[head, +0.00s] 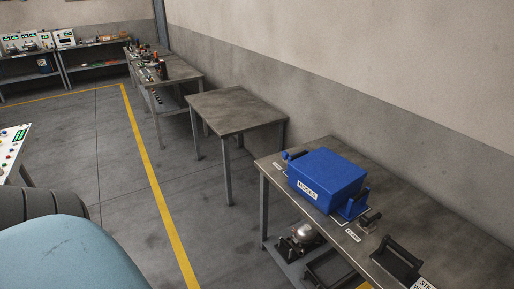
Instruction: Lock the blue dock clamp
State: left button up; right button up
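A blue box (328,177) with a white label on its front sits on the grey metal workbench (410,210) at the right. A blue upright bracket (353,205) stands close against its right end, and a small dark blue part (291,156) shows at its far left corner. I cannot tell which of these blue parts is the clamp, or whether it is locked. A small black handle-like part (370,219) lies on the bench to the right of the bracket, near a white label. Neither of my grippers is in view.
A black stand (397,259) is farther right on the bench. The lower shelf holds a silver, rounded device (304,234) and a dark tray (328,268). An empty table (235,110) stands beyond. The floor left of the yellow line (158,193) is partly open.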

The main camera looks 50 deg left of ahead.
aim_at(285, 154)
jog(key=u, duration=1.25)
jog(key=z, duration=0.35)
jog(key=i+j+z, duration=0.15)
jog(key=z, duration=0.25)
jog(key=i+j+z, duration=0.1)
jog(key=j+z, duration=0.25)
jog(key=i+j+z, duration=0.1)
jog(key=z, duration=0.3)
jog(key=j+z, duration=0.45)
jog(key=j, duration=0.7)
jog(key=j+z, duration=0.2)
jog(key=j, duration=2.75)
